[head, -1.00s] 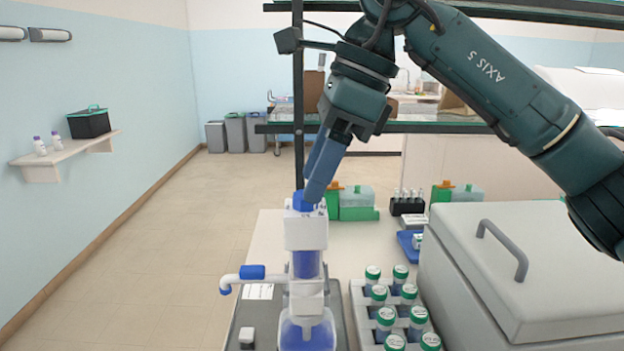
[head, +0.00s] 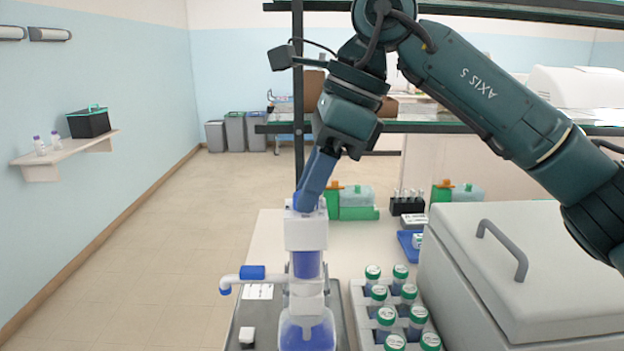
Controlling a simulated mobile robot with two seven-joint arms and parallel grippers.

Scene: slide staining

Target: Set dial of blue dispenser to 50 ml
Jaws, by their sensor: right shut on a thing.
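The blue dispenser (head: 306,238) stands upright at the front of the bench, with a white body, a blue liquid column and a spout pointing left. Its blue dial (head: 296,203) is on top, mostly hidden by my right gripper (head: 305,203). The right gripper comes down from above, tilted, with its blue fingers shut on the dial. The dial's marks are too small or hidden to read. My left gripper is not in view.
A rack of green-capped bottles (head: 385,312) stands right of the dispenser, beside a large grey lidded box (head: 520,275). Green containers (head: 352,205) sit behind. A shelf (head: 440,127) crosses above the bench. Open floor lies left.

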